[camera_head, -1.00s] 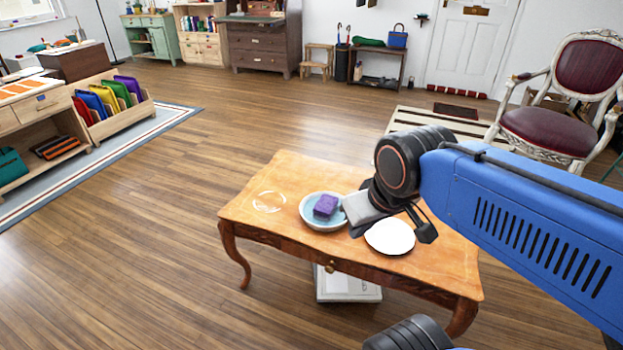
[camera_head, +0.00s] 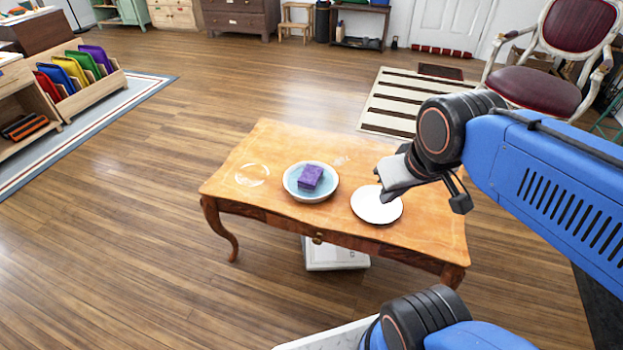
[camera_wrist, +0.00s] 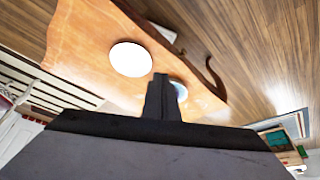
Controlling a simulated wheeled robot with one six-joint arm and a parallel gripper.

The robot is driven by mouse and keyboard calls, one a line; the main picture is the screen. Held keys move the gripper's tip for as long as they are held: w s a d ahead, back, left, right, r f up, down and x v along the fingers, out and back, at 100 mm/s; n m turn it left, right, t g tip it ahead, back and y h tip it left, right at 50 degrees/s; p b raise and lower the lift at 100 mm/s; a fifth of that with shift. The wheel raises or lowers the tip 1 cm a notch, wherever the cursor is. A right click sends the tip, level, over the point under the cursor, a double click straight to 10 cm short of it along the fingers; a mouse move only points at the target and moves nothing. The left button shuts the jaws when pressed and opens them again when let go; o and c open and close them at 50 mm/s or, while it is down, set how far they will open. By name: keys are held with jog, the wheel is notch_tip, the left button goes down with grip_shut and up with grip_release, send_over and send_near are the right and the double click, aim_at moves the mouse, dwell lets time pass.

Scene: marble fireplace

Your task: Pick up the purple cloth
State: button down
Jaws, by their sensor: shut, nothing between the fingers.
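The purple cloth (camera_head: 310,177) is a small folded block. It sits in a pale blue bowl (camera_head: 290,187) on the wooden table (camera_head: 262,150). My gripper (camera_head: 384,196) is shut and empty, over the white plate (camera_head: 377,211) to the right of the bowl. In the wrist view my gripper (camera_wrist: 161,80) shows as a dark shape at the centre, and the white plate (camera_wrist: 130,59) lies beyond it. The bowl (camera_wrist: 179,88) is partly hidden behind my gripper there, and I cannot make out the cloth.
A clear round ring or dish (camera_head: 252,174) is on the table's left. A pale box (camera_head: 335,256) lies under the table. A striped rug (camera_head: 395,105) and red-seated chair (camera_head: 550,75) stand behind. Bare floor (camera_head: 130,210) lies open to the left.

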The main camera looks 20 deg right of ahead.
jog(key=c, duration=1.9)
grip_release()
jog(key=shift+w, duration=0.1)
jog(key=o, duration=0.5)
jog(key=shift+w+a+r+m, duration=0.1)
jog(key=shift+w+r+m, duration=0.05)
jog(key=shift+w+m, duration=0.15)
jog(key=o, duration=1.4)
jog(key=w+m, duration=0.1)
jog(key=w, duration=0.1)
jog(key=w+r+m+g, duration=0.1)
jog(key=w+m, duration=0.1)
jog(key=shift+w+a+r+m, duration=0.1)
jog(key=shift+w+a+m, duration=0.1)
jog(key=shift+w+m, duration=0.1)
jog(key=m+g, duration=0.4)
jog(key=m, duration=1.7)
send_over(314, 175)
notch_tip(314, 175, down, 8)
notch_tip(314, 175, down, 16)
jog(key=shift+f, duration=0.2)
